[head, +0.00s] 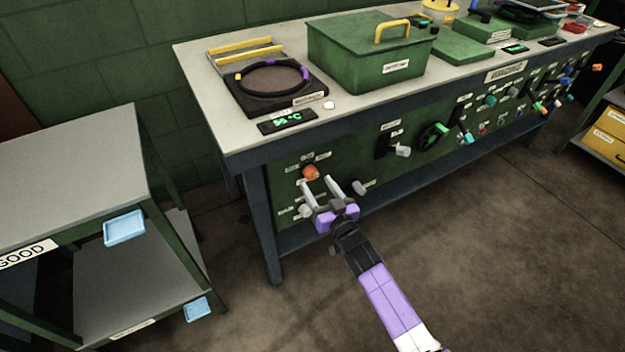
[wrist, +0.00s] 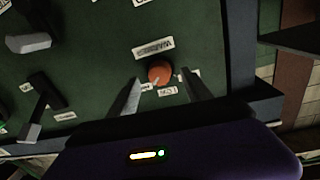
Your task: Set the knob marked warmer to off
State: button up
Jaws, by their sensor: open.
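The warmer knob (head: 310,172) is a round orange knob on the green front panel of the bench, near its left end. In the wrist view the orange knob (wrist: 160,72) sits under an upside-down label that appears to read WARMER. A pale pointer mark on it points to the lower left; small labels surround it, too small to read surely. My gripper (head: 316,181) is open in front of the panel. In the wrist view its two fingers (wrist: 160,78) stand on either side of the knob, with visible gaps; contact is not seen.
Grey knobs (head: 305,211) and (head: 359,187) are close to my gripper on the panel. On the bench top, a display (head: 287,121) reads 55 °C beside a black warmer plate (head: 245,101) with a ring. A grey shelf cart (head: 75,165) stands left. The floor in front is clear.

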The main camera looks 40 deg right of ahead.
aim_at(313, 177)
jog(key=shift+x, duration=1.6)
grip_shut()
